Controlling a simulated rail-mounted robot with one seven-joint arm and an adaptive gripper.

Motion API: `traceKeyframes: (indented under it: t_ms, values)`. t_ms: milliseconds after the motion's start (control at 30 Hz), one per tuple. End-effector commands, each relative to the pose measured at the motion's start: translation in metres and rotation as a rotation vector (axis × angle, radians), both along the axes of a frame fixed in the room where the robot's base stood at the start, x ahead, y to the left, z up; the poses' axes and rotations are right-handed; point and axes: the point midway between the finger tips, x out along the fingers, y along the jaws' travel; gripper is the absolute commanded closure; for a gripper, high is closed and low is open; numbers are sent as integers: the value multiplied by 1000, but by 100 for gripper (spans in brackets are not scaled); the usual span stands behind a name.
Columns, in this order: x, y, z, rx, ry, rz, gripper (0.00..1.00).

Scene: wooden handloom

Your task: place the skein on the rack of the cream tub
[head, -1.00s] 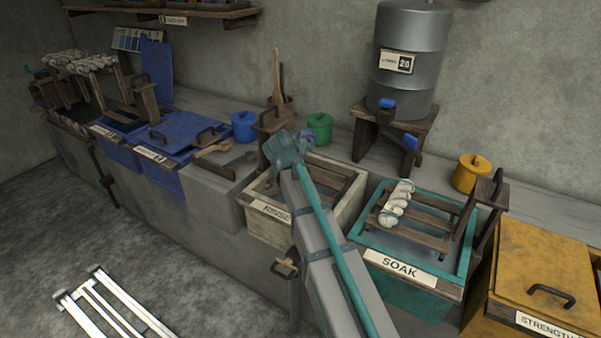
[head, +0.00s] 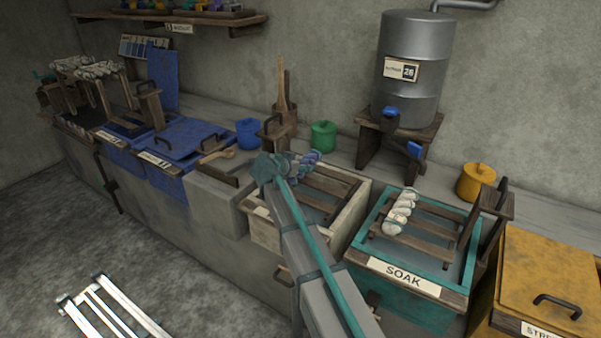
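The cream tub (head: 348,226) stands left of the teal tub, with dark wooden rack bars (head: 330,184) across its opening. A blue-purple and pale twisted skein (head: 309,160) shows just beyond the wrist of my arm, over the tub's back left part. My gripper (head: 287,169) is at the skein's near end; its fingers are mostly hidden behind my wrist. The skein moves along with the arm, so it appears held. Whether the skein touches the rack cannot be told. My forearm covers the tub's front and most of its label.
A white skein (head: 399,213) lies on the teal SOAK tub's rack (head: 430,238). The yellow lidded tub (head: 548,272) is at right, blue lidded tubs (head: 180,138) at left.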

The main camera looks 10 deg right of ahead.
Motion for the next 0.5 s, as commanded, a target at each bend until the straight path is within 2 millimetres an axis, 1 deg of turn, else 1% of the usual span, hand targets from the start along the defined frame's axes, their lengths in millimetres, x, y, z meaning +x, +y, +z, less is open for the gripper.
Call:
traceKeyframes:
  t_ms: [33,100,200,500]
  values:
    - [0,0,-8,0,3,0,81]
    - [0,0,-17,0,2,0,81]
    - [0,0,-25,-1,1,1,81]
    - [0,0,-27,0,0,0,81]
